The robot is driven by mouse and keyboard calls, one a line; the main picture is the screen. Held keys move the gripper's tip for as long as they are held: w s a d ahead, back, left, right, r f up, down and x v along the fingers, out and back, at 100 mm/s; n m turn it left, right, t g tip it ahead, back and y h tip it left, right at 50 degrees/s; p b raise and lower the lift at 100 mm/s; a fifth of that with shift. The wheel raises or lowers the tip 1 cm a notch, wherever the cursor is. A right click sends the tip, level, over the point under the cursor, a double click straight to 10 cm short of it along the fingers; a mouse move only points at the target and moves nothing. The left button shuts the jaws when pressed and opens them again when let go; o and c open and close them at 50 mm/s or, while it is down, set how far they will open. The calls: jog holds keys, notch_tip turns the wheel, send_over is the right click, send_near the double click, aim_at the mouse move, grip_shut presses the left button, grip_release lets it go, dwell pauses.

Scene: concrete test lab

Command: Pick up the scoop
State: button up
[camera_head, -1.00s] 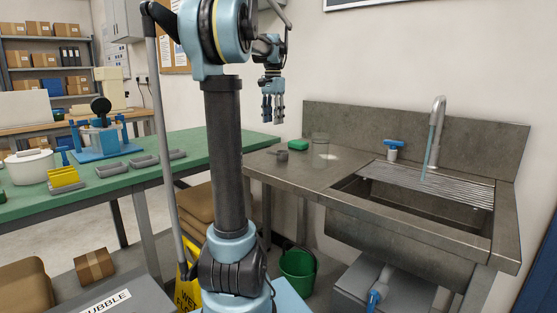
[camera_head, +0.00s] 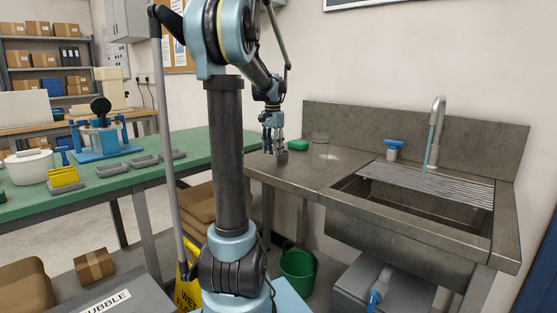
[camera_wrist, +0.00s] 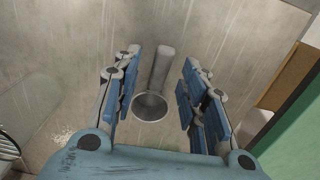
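The scoop, a grey piece with a round cup (camera_wrist: 151,106) and a short thick handle (camera_wrist: 162,65), lies on the steel counter. In the wrist view it shows between the two blue-padded fingers of my gripper (camera_wrist: 158,80), with bare counter visible between it and each finger. In the head view my gripper (camera_head: 272,146) points down over the left part of the counter. The scoop (camera_head: 282,158) shows only in part there, behind and beside the fingers. My gripper is open and empty. The exact height of the fingertips above the counter is hard to tell.
A green sponge (camera_head: 298,145) and a clear glass vessel (camera_head: 321,152) stand close to the right of my gripper. A green workbench (camera_head: 215,145) adjoins on the left.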

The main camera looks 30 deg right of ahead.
jog(key=shift+f, duration=1.55)
grip_shut()
jog(key=shift+r, duration=0.1)
